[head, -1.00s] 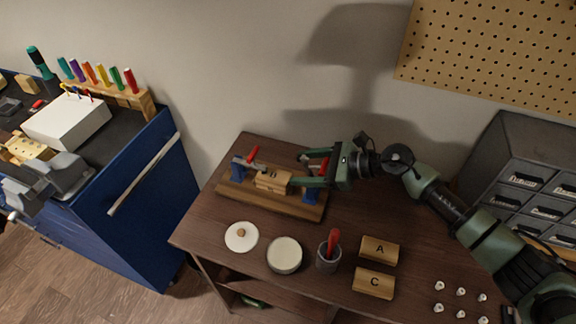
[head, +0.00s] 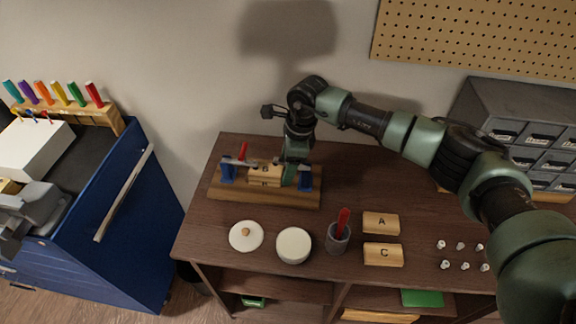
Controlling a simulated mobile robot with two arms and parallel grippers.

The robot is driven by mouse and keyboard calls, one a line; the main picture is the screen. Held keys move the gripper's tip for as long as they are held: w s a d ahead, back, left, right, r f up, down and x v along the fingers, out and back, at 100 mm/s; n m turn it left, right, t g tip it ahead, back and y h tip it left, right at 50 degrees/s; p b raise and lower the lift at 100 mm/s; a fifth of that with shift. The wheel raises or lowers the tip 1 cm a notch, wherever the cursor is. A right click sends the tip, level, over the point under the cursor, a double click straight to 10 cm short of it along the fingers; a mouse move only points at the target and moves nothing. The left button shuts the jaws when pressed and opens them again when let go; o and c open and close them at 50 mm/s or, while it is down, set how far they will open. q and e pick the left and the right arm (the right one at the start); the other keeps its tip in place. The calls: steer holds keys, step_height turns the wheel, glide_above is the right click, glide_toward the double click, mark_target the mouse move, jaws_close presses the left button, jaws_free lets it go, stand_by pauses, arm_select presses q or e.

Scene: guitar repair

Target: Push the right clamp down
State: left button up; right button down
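The wooden clamping board (head: 262,200) lies on the brown table with a wooden block (head: 264,181) held on its middle. The right clamp (head: 306,181) shows its blue base at the board's right end. Its red handle is hidden behind or under my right gripper (head: 291,176). The gripper points down over the right clamp, beside the block's right end. Its fingers overlap the clamp in the picture, and I cannot tell whether they touch or how far apart they are. The left clamp (head: 228,173) has its red handle raised. My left gripper is out of view.
A lid (head: 246,236), a round white container (head: 294,245), a grey cup (head: 337,240) with a red tool, blocks A (head: 381,223) and C (head: 383,254) and several small white pieces (head: 460,256) stand in front. Grey drawers (head: 520,130) stand at the back right.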

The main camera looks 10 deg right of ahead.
mark_target(283, 160)
steer(key=shift+w+a+f+h+b, duration=0.2)
steer(key=shift+f+h+b, duration=0.2)
steer(key=shift+h+b, duration=0.3)
steer(key=shift+d+f+g+h+b, duration=0.15)
steer(key=shift+f+g+h+b, duration=0.25)
steer(key=shift+h+b, duration=0.45)
steer(key=shift+r, duration=0.1)
steer(key=shift+s, duration=0.1)
steer(key=c, duration=0.7)
jaws_free()
steer(key=shift+o, duration=1.1)
steer(key=r, duration=0.2)
steer(key=r+b, duration=0.1)
steer(key=r, duration=0.2)
steer(key=r+b, duration=0.1)
steer(key=r, duration=0.1)
steer(key=shift+a+r, duration=0.25)
steer(key=shift+a, duration=0.15)
